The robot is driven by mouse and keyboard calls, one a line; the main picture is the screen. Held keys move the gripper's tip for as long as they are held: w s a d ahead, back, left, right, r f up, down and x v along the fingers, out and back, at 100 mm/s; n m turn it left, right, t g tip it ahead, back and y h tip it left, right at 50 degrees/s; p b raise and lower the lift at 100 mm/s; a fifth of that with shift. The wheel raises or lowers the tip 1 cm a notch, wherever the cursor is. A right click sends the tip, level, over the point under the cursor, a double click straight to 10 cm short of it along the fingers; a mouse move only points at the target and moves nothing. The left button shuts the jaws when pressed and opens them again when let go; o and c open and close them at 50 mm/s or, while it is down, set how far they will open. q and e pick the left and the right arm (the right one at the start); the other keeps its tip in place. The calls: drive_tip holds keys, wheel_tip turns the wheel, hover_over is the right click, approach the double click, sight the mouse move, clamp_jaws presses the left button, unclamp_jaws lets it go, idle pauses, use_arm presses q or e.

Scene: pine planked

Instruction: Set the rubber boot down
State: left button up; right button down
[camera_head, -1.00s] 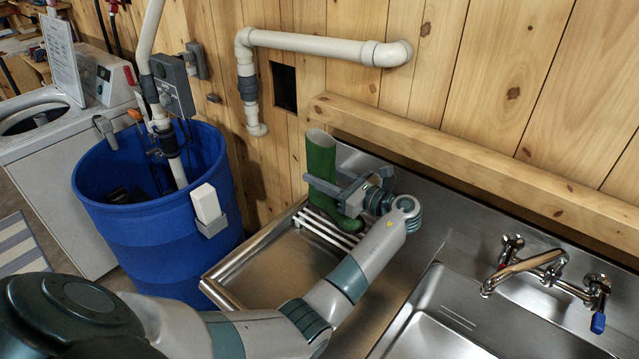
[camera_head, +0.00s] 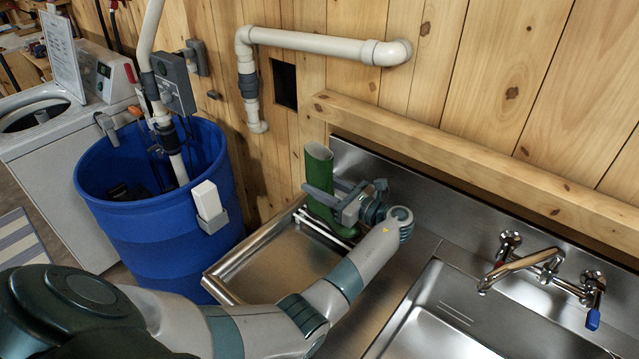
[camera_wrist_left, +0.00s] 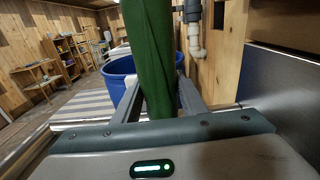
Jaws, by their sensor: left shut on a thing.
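The green rubber boot (camera_head: 319,167) stands nearly upright over the back of the steel drainboard tray (camera_head: 262,262). My left gripper (camera_head: 333,203) is shut around the boot's shaft from the right. The boot's lower part is partly hidden behind the gripper, and I cannot tell whether its sole touches the white rack bars (camera_head: 325,228) beneath. In the left wrist view the boot (camera_wrist_left: 152,55) rises between the two fingers. My right gripper does not show.
A blue barrel (camera_head: 150,240) stands left of the tray. A steel sink (camera_head: 450,315) with a tap (camera_head: 530,262) lies to the right. The plank wall and a wooden ledge (camera_head: 450,160) bound the back. The tray's front part is bare.

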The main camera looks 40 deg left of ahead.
use_arm(q)
drive_tip(key=shift+f, duration=0.1)
drive_tip(key=o, duration=1.2)
drive_tip(key=shift+d, duration=0.1)
drive_tip(key=d+b, duration=0.1)
drive_tip(key=d, duration=0.2)
drive_tip(key=d+b, duration=0.2)
drive_tip(key=d, duration=0.2)
drive_tip(key=d+b, duration=0.1)
drive_tip(key=d, duration=0.2)
drive_tip(key=shift+s+d, duration=0.3)
drive_tip(key=shift+s+d+r+b, duration=0.1)
drive_tip(key=shift+d+r+b, duration=0.1)
drive_tip(key=shift+d, duration=0.15)
drive_tip(key=shift+d+r+b, duration=0.1)
drive_tip(key=shift+d+b, duration=0.1)
drive_tip(key=shift+d, duration=0.1)
